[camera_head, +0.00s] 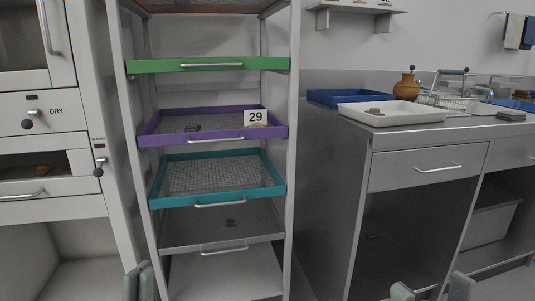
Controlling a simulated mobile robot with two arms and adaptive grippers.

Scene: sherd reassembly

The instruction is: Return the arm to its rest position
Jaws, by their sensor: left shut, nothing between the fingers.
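My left gripper (140,283) shows at the bottom edge, left of centre, in the head view. Its two grey-green fingers are close together, shut with nothing between them. It is in front of the lower left post of the rack, apart from the trays. At the bottom right, two grey-green parts of my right gripper (430,293) just enter the picture, spaced apart. The rest of it is cut off, so its jaw state is unclear. The arms themselves are out of view.
A rack holds a green tray (162,66), a purple tray (160,140) with sherds and a "29" card (256,117), and a teal tray (168,203). A steel counter (440,129) at right bears a white tray (390,121) and an orange-brown jar (406,88). A white cabinet (75,122) stands left.

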